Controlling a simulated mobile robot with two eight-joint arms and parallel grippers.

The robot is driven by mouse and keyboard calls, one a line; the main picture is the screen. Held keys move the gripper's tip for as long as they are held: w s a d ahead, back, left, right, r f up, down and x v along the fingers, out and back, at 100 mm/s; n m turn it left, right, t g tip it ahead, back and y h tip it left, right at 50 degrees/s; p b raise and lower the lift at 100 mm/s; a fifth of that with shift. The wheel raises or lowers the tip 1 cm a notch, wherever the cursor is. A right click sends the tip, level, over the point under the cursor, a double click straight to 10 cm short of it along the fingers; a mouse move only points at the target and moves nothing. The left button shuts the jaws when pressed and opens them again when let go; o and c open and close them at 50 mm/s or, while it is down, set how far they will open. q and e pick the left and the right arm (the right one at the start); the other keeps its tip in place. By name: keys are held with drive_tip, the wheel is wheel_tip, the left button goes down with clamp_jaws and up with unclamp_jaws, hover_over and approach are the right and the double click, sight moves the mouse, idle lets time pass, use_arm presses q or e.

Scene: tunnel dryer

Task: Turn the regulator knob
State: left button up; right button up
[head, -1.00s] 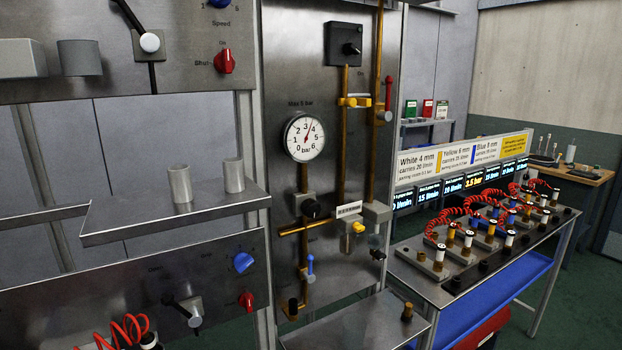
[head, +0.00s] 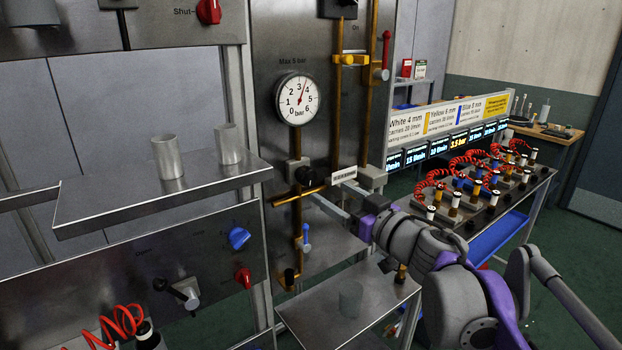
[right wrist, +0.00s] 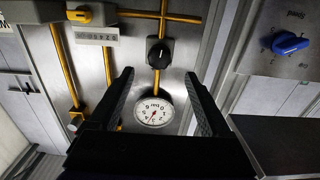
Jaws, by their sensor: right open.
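The regulator knob (head: 306,176) is a round black knob on the brass pipe below the pressure gauge (head: 298,99). The gauge needle stands between 3 and 4. In the right wrist view the knob (right wrist: 159,53) shows a white pointer mark and lies just beyond the fingertips, centred between them. The gauge (right wrist: 154,111) also shows there, upside down. My right gripper (head: 331,197) is open and empty, reaching in from the right close to the knob; its two dark fingers (right wrist: 158,75) are spread wide. I see no contact with the knob. My left gripper is not in view.
A blue-handled valve (head: 305,237) hangs lower on the pipe. A labelled block (head: 344,175) and a yellow valve (head: 350,59) sit to the right. A metal shelf (head: 100,205) juts out at left. A steel ledge (head: 320,315) lies below the panel.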

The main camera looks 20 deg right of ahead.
sight(311, 179)
drive_tip(key=p+x, duration=0.1)
drive_tip(key=x, duration=0.7)
drive_tip(key=shift+w+a, duration=0.1)
drive_tip(key=shift+w, duration=0.2)
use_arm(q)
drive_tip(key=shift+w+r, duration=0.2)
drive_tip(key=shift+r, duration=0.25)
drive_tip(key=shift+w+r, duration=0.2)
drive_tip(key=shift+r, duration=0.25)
use_arm(e)
clamp_jaws()
